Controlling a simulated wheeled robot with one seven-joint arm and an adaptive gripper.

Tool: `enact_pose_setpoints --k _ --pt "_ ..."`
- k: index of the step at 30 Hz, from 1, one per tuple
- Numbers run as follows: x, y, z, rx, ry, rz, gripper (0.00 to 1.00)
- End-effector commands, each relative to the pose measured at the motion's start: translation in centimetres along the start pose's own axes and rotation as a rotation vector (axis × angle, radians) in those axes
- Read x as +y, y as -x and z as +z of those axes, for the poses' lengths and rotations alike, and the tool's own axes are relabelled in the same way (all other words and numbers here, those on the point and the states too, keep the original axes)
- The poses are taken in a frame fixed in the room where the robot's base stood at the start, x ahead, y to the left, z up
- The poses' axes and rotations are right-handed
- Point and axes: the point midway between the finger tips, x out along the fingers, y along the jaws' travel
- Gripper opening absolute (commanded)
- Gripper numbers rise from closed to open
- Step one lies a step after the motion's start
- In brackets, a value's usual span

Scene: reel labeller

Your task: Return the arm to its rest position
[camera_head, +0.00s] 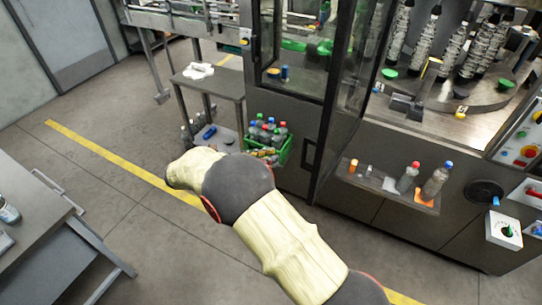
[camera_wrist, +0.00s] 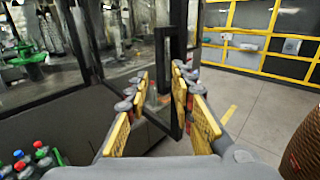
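My arm (camera_head: 290,245), in a pale cover with dark joints, reaches from the bottom edge up and left across the head view. Past the fingertips are a dark upright handle and the machine's frame, apart from the gripper as far as I can tell.
A green crate (camera_head: 285,155) of bottles stands by the labelling machine (camera_head: 290,100). A shelf (camera_head: 385,188) with bottles juts from the machine's front. A small table (camera_head: 215,84) is behind, and a grey bench (camera_head: 30,205) at left. Floor between bench and arm is clear.

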Motion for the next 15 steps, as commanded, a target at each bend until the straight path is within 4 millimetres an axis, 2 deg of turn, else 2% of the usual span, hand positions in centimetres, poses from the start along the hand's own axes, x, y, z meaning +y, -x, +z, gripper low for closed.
enact_pose_setpoints --k 12,15 --pt "0.1 0.0 -0.1 0.004 -0.027 0.004 0.24" --pt "0.6 0.0 -1.9 0.069 -0.084 0.023 0.24"
